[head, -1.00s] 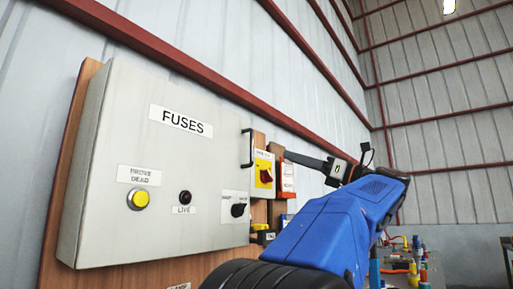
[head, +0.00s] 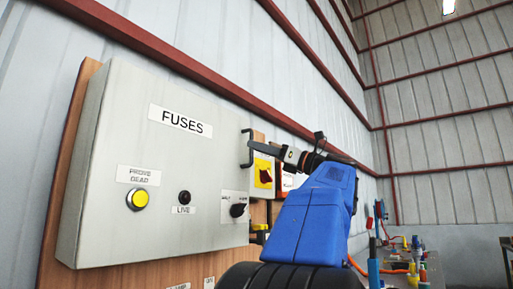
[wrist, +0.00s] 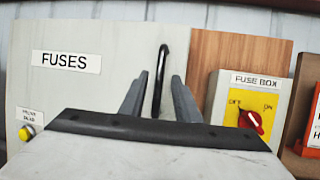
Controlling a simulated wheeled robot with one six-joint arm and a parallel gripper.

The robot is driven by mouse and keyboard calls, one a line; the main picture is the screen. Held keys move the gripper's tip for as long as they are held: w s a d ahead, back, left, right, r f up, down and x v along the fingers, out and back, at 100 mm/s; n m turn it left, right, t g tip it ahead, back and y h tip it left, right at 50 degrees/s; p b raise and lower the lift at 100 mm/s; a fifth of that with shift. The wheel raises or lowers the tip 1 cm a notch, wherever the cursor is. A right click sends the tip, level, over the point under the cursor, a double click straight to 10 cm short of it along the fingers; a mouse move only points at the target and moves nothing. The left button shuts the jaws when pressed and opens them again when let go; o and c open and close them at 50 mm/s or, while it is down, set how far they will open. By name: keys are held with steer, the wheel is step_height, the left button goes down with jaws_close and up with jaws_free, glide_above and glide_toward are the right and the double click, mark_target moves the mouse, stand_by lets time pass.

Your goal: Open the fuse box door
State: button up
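The fuse box (head: 165,140) is a grey cabinet labelled FUSES, and its door looks shut. It also shows in the wrist view (wrist: 100,85). A black bar handle (head: 246,149) stands upright near the door's right edge. My gripper (head: 255,145) is at that handle, reaching in from the right. In the wrist view the two grey fingers (wrist: 159,80) are apart, one on each side of the handle (wrist: 160,65). A gap shows between the handle and each finger. The lower part of the handle is hidden behind my gripper body.
The door face carries a yellow button (head: 137,200) and a black knob (head: 238,210). A cluttered bench (head: 425,268) stands at right.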

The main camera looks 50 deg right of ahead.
steer(key=shift+w+a+r, duration=0.2)
steer(key=shift+w+r, duration=0.1)
steer(key=shift+w, duration=0.35)
jaws_close()
